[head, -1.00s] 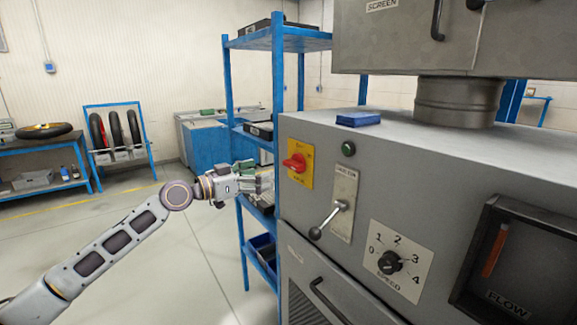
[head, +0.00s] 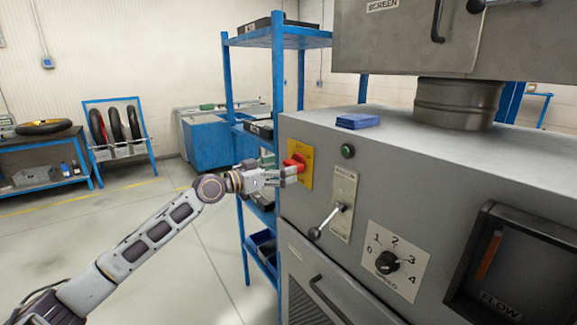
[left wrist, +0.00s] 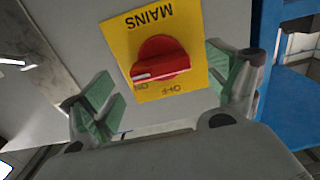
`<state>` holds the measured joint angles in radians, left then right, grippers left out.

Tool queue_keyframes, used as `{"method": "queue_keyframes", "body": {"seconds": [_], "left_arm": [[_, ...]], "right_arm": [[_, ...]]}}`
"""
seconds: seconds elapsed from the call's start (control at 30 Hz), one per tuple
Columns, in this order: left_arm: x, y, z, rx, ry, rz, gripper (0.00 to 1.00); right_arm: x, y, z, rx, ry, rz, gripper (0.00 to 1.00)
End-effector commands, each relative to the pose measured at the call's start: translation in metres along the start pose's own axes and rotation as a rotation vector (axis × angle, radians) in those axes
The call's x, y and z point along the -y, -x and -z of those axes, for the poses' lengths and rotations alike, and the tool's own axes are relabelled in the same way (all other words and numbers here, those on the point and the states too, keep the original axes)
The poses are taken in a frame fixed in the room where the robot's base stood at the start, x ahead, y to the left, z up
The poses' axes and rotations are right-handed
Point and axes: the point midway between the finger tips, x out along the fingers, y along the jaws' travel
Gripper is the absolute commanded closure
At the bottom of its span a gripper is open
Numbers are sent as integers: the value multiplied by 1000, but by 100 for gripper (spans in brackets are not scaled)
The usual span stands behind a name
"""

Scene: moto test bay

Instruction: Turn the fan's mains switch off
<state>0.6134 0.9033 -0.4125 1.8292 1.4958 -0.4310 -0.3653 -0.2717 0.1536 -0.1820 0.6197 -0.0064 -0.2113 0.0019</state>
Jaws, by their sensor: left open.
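The mains switch is a red rotary knob (head: 295,162) on a yellow plate (head: 307,168), at the left end of the grey cabinet front. In the left wrist view the knob (left wrist: 161,62) shows upside down under the word MAINS, its white-marked end beside the ON label. The OFF label shows near the plate's edge. My left gripper (head: 288,174) is at the switch, facing the plate. In the left wrist view its green-padded fingers (left wrist: 166,84) are apart, one on each side of the knob, with gaps between; I see no contact. My right gripper is not in view.
A blue shelf rack (head: 276,90) stands close behind and left of the cabinet. The floor at left is clear.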

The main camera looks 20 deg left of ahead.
Motion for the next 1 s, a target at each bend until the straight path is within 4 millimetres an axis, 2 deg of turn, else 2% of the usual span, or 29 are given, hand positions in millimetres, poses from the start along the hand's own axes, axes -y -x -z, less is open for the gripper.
{"method": "queue_keyframes", "body": {"seconds": [0.2,0.37,0.73,1.0], "left_arm": [[0,-19,1,-2,1,0,12],[0,-26,1,-1,0,0,12],[0,-28,0,0,0,0,12],[0,-28,0,0,0,0,45]], "right_arm": [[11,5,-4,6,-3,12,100],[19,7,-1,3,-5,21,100],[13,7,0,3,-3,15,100],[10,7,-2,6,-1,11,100]]}}
